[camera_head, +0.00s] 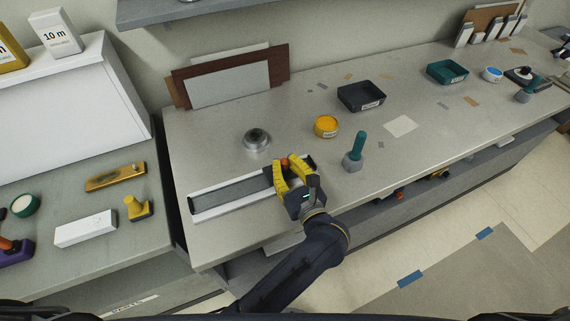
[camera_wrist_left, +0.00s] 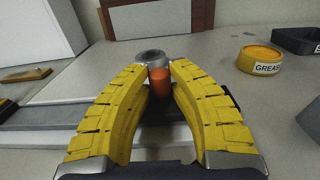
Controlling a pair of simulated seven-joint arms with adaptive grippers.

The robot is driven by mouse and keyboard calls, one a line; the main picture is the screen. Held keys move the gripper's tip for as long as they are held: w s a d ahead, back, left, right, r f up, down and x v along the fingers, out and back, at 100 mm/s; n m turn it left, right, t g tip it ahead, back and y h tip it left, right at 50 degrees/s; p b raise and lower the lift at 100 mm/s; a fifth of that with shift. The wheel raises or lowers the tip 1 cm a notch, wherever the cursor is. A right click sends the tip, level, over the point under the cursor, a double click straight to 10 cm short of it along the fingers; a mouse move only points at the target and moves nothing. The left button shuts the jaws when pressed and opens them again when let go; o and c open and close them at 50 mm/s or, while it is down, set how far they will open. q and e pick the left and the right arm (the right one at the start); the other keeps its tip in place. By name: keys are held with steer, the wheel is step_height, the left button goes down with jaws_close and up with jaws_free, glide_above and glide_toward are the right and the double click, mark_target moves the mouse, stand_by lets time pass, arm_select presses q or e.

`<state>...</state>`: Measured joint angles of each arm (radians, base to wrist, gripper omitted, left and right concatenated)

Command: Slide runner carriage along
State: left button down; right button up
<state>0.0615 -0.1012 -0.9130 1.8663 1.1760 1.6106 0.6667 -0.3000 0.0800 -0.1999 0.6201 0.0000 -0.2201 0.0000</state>
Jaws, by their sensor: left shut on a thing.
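The runner is a pale rail with a grey channel (camera_head: 232,194), lying near the front left of the long counter. A dark carriage (camera_wrist_left: 165,117) with an upright orange knob (camera_wrist_left: 160,84) sits at the rail's right end. The knob also shows in the head view (camera_head: 284,162). My left gripper (camera_head: 289,170) reaches in from the front, its yellow fingers closed on either side of the knob. The fingers and wrist hide much of the carriage in the head view. My right gripper is not in view.
A round metal piece (camera_head: 257,139) stands just behind the rail. A yellow grease tin (camera_head: 326,126) and a teal-handled tool (camera_head: 356,150) stand to the right. A dark tray (camera_head: 361,96) is farther back. A gap separates this counter from the left one.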

arm_select(q)
steer(key=shift+d, duration=0.15)
steer(key=shift+w+d, duration=0.25)
steer(key=shift+d, duration=0.2)
steer(key=shift+w+d, duration=0.2)
steer(key=shift+d, duration=0.25)
steer(key=c, duration=1.2)
jaws_free()
